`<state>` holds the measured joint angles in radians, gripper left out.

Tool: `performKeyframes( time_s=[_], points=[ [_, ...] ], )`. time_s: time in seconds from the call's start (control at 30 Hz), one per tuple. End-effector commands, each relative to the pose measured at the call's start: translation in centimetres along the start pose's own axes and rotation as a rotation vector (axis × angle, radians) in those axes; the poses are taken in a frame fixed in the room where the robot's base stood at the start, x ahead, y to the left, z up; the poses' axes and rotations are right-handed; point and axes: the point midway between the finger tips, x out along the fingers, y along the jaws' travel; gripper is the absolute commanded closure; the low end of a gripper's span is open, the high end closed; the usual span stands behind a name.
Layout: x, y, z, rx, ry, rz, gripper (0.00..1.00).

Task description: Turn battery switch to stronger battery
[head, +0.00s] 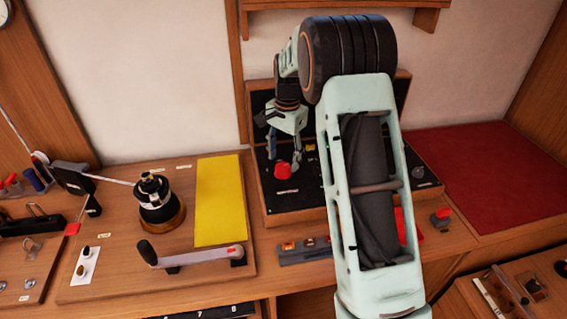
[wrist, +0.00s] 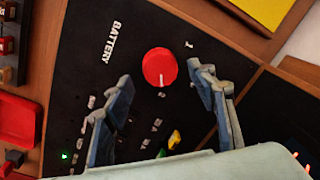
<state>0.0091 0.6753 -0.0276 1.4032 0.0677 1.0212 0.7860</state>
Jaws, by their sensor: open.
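The battery switch is a round red knob (wrist: 159,66) on a black panel, with a white "BATTERY" label (wrist: 111,42) beside it. A short white mark on the knob points toward the bottom of the wrist view. A "1" (wrist: 188,44) stands to the knob's upper right; other position marks are small and hard to read. My gripper (wrist: 160,79) is open, with one finger on each side of the knob and visible gaps. Whether the fingertips are level with the knob I cannot tell. In the head view the red knob (head: 284,171) shows just below my fingers.
A green light (wrist: 65,156) glows on the panel, with yellow and green pieces (wrist: 174,140) below the knob. The panel's wooden frame (wrist: 237,63) borders it. A board with a winch (head: 158,205) and yellow sheet (head: 220,200) lies left. My arm hides the panel's right part.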

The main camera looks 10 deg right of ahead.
Motion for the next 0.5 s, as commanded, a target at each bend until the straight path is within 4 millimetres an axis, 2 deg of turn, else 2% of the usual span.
performKeyframes(
  time_s=[0.1, 0.2, 0.5],
  points=[
    [1.7, 0.0, 0.0, 0.000, -0.001, 0.002, 0.48],
    [2.5, 0.0, 0.0, 0.000, 0.000, 0.000, 0.48],
    [3.0, 0.0, 0.0, 0.000, 0.000, 0.000, 0.48]
  ],
)
